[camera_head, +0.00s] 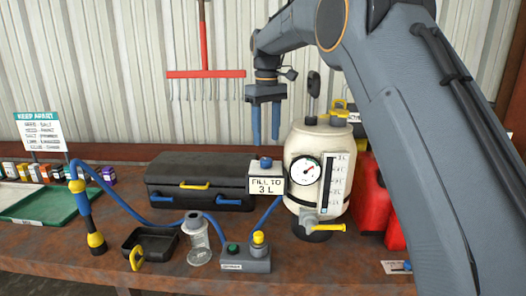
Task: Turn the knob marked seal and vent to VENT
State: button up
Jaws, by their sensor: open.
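No marking for seal and vent can be read in this view, so I cannot tell which part is that knob. A cream tank (304,143) stands right of centre, with a dark upright handle (313,84) above its top and a round gauge (305,171) on its front. A yellow-topped knob (258,240) sits on a small grey box (246,262) in front, beside a green button (232,248). My gripper (265,136) points down, open and empty, left of the tank's top and above the "Fill to 3 L" sign (265,186).
A black case (200,172) lies behind left. A blue hose (125,205), clear jar (199,243) and black tray (151,241) are in front of it. A red container (368,195) stands right of the tank. A red rake (205,74) hangs on the wall. The front edge is mostly clear.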

aim_at(266, 159)
jog(key=shift+w+d+f, duration=0.15)
jog(key=shift+w, duration=0.05)
jog(key=shift+d+f, duration=0.1)
jog(key=shift+f, duration=0.3)
jog(key=f, duration=0.2)
jog(key=f+p, duration=0.2)
jog(key=f, duration=0.1)
jog(key=shift+s+a+f, duration=0.15)
jog(key=shift+a+f, duration=0.2)
jog(key=shift+a, duration=0.05)
jog(key=shift+f+p, duration=0.3)
jog(key=shift+f, duration=0.15)
jog(key=shift+c, duration=0.4)
jog(key=c, duration=1)
